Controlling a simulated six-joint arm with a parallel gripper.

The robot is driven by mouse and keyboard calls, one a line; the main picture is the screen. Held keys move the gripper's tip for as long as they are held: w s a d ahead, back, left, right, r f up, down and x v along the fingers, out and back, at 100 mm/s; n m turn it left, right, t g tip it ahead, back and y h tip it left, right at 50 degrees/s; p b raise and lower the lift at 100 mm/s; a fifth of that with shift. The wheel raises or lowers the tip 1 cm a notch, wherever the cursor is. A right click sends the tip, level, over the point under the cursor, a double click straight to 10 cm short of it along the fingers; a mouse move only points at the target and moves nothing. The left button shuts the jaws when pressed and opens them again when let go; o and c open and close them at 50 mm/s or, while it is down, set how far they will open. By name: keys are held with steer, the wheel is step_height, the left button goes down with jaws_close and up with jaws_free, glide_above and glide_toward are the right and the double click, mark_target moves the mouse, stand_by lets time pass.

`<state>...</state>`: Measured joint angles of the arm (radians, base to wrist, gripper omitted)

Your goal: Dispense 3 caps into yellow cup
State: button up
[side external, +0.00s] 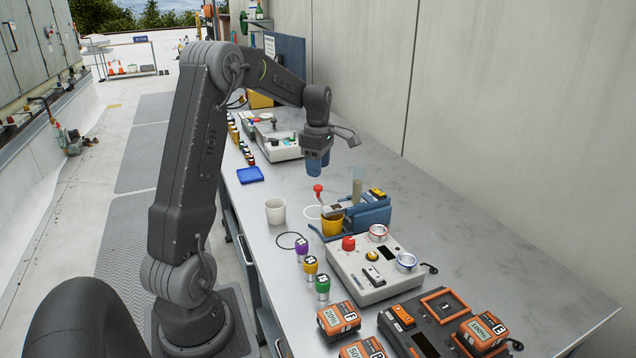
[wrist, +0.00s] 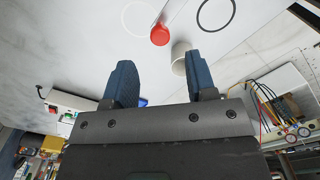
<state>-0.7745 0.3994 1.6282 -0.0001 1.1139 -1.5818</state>
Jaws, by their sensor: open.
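A yellow cup (side external: 332,226) stands on the bench beside a blue dispenser (side external: 372,212) with a clear upright tube (side external: 357,186). A red ball knob (side external: 318,188) sits at the upper left of the dispenser, above the cup. The red knob also shows in the wrist view (wrist: 160,35), on a pale rod. My gripper (side external: 318,168) is open and points down, a little above and behind the knob in the side view. In the wrist view its blue fingers (wrist: 165,68) are apart with nothing held between them. Any caps inside the tube cannot be made out.
A white cup (side external: 275,211) stands left of the yellow cup. A grey box with a red button (side external: 348,243), coloured knobs (side external: 302,250) and orange blocks (side external: 340,318) fill the front. White and black rings (side external: 292,240) lie nearby.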

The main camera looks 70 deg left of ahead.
mark_target(318, 186)
step_height(318, 186, down, 6)
steer(key=shift+r, duration=0.1)
stand_by(0.4)
jaws_close()
stand_by(0.3)
